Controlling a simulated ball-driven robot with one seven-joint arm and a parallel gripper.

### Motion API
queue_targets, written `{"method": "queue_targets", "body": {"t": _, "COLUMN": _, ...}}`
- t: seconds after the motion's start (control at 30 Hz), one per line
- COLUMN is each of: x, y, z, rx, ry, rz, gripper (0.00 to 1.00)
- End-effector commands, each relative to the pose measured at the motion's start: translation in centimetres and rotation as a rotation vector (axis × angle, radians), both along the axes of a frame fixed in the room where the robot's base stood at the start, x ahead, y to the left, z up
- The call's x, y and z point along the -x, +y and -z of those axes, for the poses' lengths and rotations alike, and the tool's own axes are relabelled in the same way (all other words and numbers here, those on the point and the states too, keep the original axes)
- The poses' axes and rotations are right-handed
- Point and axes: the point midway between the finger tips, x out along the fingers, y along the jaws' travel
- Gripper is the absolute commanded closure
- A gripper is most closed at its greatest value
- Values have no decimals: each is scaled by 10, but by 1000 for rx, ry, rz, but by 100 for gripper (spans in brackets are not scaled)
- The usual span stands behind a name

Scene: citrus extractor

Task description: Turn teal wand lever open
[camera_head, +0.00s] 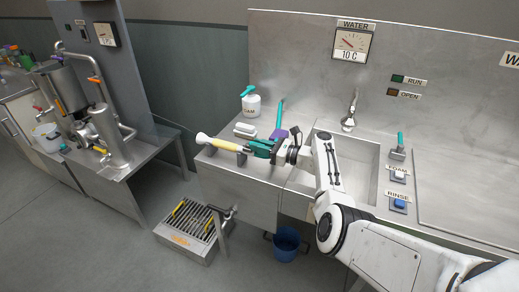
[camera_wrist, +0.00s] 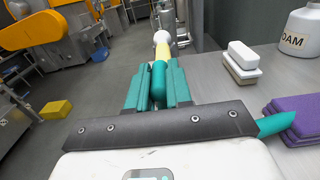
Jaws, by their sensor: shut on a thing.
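My gripper (camera_head: 259,148), with teal fingers too, is shut on the grip. A teal tapered piece (camera_wrist: 275,123) sticks out right of the dark gripper plate; I cannot tell whether it is the lever. The rest of the wand is hidden behind the plate.
Stacked pale blocks (camera_wrist: 242,60), a purple cloth (camera_wrist: 298,118) and a foam jug (camera_head: 251,105) stand close by on the counter. The sink (camera_head: 345,158) lies right. A floor grate (camera_head: 190,228) and blue bucket (camera_head: 286,243) are below.

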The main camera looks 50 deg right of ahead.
Motion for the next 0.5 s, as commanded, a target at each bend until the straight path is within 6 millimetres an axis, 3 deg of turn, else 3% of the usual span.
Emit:
{"method": "queue_targets", "body": {"t": 0.27, "x": 0, "y": 0, "z": 0, "rx": 0, "ry": -1, "rz": -1, "gripper": 100}}
{"method": "queue_targets", "body": {"t": 0.3, "x": 0, "y": 0, "z": 0, "rx": 0, "ry": -1, "rz": -1, "gripper": 78}}
{"method": "queue_targets", "body": {"t": 0.5, "x": 0, "y": 0, "z": 0, "rx": 0, "ry": -1, "rz": 0, "gripper": 59}}
